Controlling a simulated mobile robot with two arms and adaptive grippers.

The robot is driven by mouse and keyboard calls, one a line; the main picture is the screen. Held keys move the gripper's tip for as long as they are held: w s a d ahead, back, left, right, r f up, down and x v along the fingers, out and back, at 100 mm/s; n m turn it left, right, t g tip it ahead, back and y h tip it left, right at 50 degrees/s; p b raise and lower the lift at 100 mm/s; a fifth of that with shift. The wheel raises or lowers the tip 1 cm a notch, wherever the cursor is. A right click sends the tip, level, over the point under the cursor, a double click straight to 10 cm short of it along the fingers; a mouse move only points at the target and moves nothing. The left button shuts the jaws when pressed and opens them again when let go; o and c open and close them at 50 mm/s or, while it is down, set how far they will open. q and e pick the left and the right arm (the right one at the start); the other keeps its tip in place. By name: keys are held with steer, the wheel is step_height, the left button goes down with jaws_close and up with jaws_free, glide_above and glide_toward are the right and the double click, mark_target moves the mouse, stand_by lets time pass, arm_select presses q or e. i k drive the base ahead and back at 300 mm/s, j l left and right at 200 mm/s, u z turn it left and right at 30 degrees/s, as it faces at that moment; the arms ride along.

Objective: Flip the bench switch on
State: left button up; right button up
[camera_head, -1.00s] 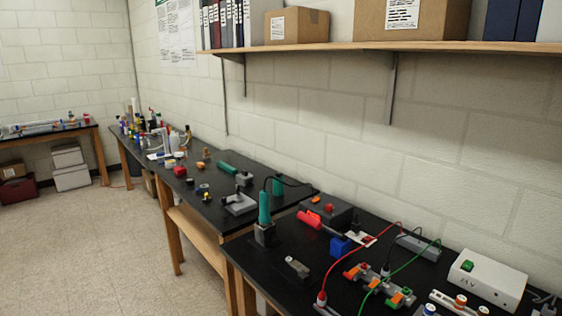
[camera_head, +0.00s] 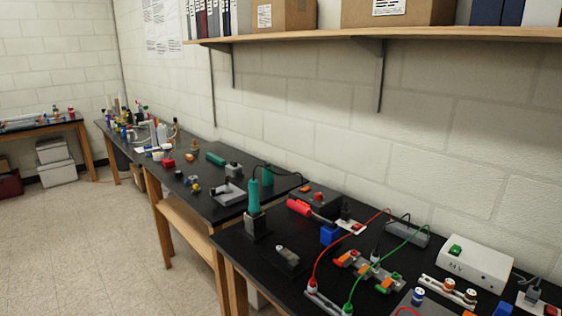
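I cannot tell for certain which part is the bench switch. A small white plate with a red part (camera_head: 550,308) lies at the right edge, partly cut off. A dark grey box with a red part on top (camera_head: 318,198) stands further back by the wall. Neither of my grippers is in view.
Red and green leads arch over a block with orange clips (camera_head: 366,272) on the near bench. A teal-handled tool (camera_head: 253,198) stands upright in a dark holder. A wooden shelf (camera_head: 400,36) with boxes overhangs the bench. The floor at left (camera_head: 85,245) is clear.

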mark_target(455, 249)
steer(key=z, duration=1.35)
